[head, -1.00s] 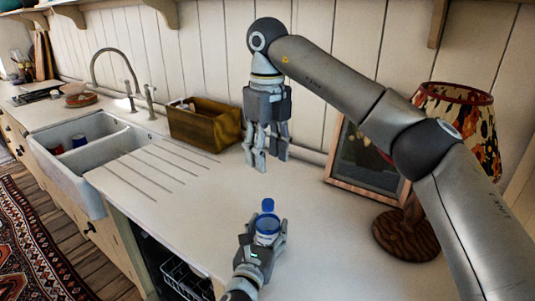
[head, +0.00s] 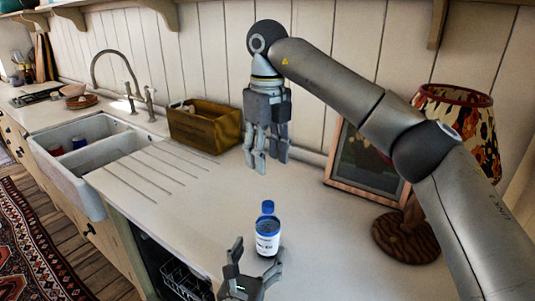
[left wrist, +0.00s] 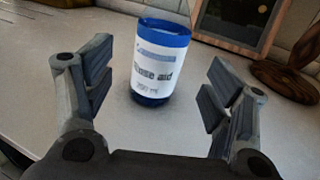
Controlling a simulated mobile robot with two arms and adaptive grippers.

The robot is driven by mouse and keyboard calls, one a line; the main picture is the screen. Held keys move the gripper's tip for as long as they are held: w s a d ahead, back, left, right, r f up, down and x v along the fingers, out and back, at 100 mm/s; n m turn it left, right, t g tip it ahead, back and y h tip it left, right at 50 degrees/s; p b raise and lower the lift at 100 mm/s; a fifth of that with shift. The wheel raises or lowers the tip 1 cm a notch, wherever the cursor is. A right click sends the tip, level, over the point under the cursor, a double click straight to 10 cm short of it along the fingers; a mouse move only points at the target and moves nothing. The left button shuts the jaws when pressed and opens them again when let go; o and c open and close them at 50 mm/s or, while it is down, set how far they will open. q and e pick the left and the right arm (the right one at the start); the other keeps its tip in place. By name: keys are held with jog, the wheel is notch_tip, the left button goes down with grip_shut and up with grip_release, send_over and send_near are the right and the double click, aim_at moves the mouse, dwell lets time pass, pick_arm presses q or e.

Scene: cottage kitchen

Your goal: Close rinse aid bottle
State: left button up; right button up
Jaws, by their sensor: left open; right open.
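The rinse aid bottle (head: 267,234) stands upright on the worktop, blue with a white label and a blue cap (head: 267,207) at its top. In the left wrist view the bottle (left wrist: 160,62) stands beyond the fingers, its label facing me; its top is cut off there. How firmly the cap sits cannot be told. My left gripper (head: 246,262) is open and empty, just in front of the bottle and apart from it; its fingers (left wrist: 160,95) show wide apart in the left wrist view. My right gripper (head: 266,158) is open and empty, pointing down above and behind the bottle.
A wooden box (head: 204,124) stands at the wall. A framed picture (head: 368,165) and a lamp (head: 455,110) stand at the right. The double sink (head: 88,150) is at the left, and an open dishwasher (head: 180,275) sits below the front edge. The worktop around the bottle is clear.

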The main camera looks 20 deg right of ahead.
pick_arm(q)
jog(key=shift+v, duration=2.15)
